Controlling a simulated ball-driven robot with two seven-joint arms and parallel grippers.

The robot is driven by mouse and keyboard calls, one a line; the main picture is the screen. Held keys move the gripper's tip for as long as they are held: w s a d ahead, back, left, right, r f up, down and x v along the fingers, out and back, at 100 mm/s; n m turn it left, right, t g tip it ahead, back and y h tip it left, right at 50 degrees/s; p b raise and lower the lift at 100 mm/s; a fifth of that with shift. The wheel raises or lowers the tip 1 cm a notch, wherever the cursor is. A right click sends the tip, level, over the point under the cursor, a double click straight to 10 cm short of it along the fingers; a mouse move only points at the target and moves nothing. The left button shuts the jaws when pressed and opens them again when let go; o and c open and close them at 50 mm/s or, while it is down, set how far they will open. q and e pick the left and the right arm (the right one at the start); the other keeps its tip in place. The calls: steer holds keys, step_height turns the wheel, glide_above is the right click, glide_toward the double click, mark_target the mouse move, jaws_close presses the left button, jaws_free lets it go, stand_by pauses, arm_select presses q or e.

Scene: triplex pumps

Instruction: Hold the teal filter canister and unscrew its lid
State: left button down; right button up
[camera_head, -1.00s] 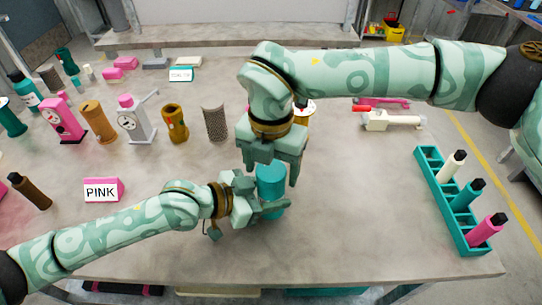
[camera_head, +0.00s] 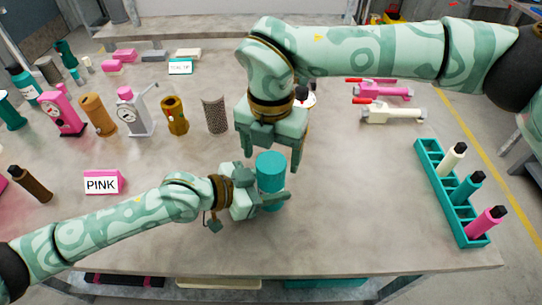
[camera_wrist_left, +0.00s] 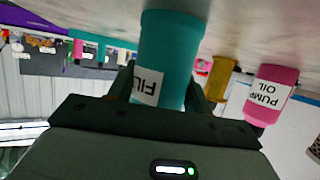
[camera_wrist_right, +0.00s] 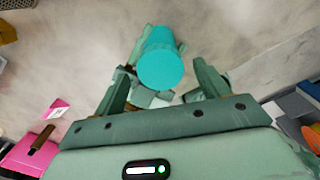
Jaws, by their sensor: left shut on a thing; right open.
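The teal filter canister (camera_head: 271,172) stands upright on the table near the middle. My left gripper (camera_head: 262,198) is shut on its lower body from the left. In the left wrist view the canister (camera_wrist_left: 170,50) sits between the fingers, with a white label partly readable as "FIL". My right gripper (camera_head: 268,158) is open, pointing down above the canister, its fingers to either side and apart from it. In the right wrist view the round teal top (camera_wrist_right: 160,68) shows beyond the open fingers. The seam between lid and body is not clear.
A teal rack (camera_head: 447,195) with several bottles stands at the right. A pink sign (camera_head: 102,183) and a brown bottle (camera_head: 30,184) are at the left. Pumps and canisters line the back left. The table to the right of the canister is clear.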

step_height(320, 180, up, 3)
steer(key=shift+f, duration=0.2)
arm_select(q)
steer(key=c, duration=0.6)
jaws_free()
steer(key=shift+o, duration=0.2)
